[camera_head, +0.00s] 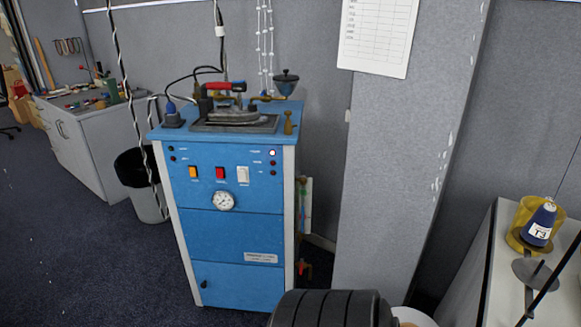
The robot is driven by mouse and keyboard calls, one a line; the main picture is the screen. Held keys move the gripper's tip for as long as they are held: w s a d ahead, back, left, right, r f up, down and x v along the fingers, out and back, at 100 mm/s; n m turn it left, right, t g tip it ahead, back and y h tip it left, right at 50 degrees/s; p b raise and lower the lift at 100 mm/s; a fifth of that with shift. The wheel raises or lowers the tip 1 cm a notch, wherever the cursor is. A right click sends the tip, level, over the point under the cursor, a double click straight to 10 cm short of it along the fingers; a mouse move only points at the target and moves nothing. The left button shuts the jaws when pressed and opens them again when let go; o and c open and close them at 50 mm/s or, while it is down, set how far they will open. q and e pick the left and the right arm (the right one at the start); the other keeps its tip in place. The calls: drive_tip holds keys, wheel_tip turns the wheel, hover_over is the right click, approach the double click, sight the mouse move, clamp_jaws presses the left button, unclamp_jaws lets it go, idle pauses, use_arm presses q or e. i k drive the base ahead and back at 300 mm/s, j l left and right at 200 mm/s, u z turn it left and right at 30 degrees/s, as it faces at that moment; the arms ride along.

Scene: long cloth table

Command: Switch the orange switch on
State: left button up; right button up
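The orange switch (194,172) is a small rocker on the upper front panel of a blue cabinet (235,237). It is the leftmost in a row with a red switch (220,173) and a white switch (243,175). It is too small to tell which way it is tipped. A round gauge (224,201) sits below the row. Nothing covers the orange switch. Neither of my grippers is in view.
An iron (232,115) with a red handle rests on the cabinet top. A grey pillar (397,160) and a table with a yellow spool holder (524,216) are to the right. The floor at front left is clear.

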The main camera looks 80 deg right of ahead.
sight(192, 172)
drive_tip(key=z, duration=2.05)
